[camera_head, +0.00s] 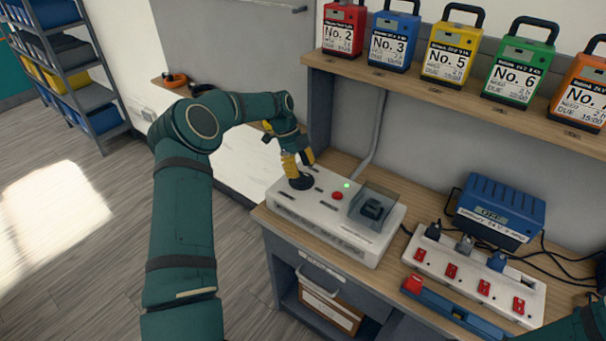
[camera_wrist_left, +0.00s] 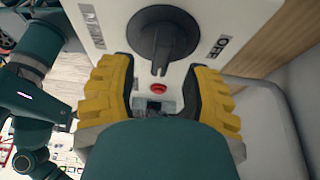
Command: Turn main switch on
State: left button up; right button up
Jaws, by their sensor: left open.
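The main switch looks to be the black rotary knob (camera_head: 300,181) on the left part of a white control box (camera_head: 322,236). In the left wrist view the knob (camera_wrist_left: 165,35) shows close up, its narrow handle toward the red button (camera_wrist_left: 157,88). An OFF label (camera_wrist_left: 216,47) is to its right and another label (camera_wrist_left: 92,22) to its left. My left gripper (camera_head: 297,172) is over the knob. Its yellow fingers (camera_wrist_left: 160,80) are open, spread to both sides of the handle; contact cannot be told. My right gripper is out of view.
A green light (camera_head: 346,185) is lit on the box, near a clear cover (camera_head: 374,205) over a black part. Coloured numbered packs (camera_head: 452,55) line the shelf above.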

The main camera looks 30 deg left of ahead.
pick_arm(q)
jog(key=v, duration=0.9)
jog(key=shift+r, duration=0.15)
